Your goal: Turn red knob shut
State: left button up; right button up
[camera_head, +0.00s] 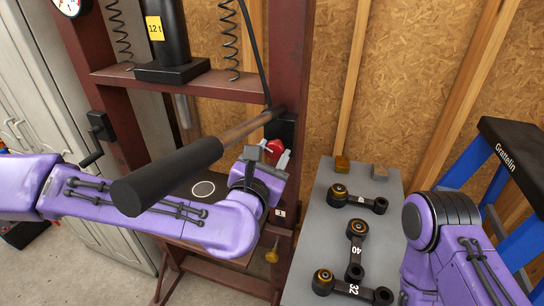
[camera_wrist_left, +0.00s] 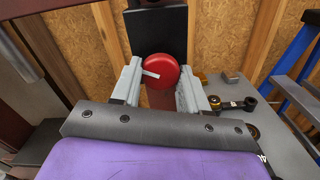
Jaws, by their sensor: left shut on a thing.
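The red knob (camera_wrist_left: 160,68) is round with a white mark on its face, which points to the left in the left wrist view. It sits in front of a black plate (camera_wrist_left: 158,32) on the press frame. My left gripper (camera_wrist_left: 160,85) is shut on the knob, with one finger on each side of it. In the head view the knob (camera_head: 273,148) shows only in part, beside the fingers of the left gripper (camera_head: 275,157). My right arm shows at the right edge of the head view; its gripper is out of view.
A long bar with a black grip (camera_head: 167,177) extends from the dark red press frame (camera_head: 290,60) above my left arm. A grey table (camera_head: 316,217) holds several black link arms. A blue ladder (camera_head: 480,165) stands at the right. A black jack (camera_head: 172,45) stands on the crossbeam.

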pick_arm(q)
jog(key=m, duration=0.6)
jog(key=shift+m+b, duration=0.3)
jog(key=m, duration=0.5)
jog(key=shift+m, duration=0.4)
jog(key=o, duration=1)
jog(key=shift+o, duration=0.2)
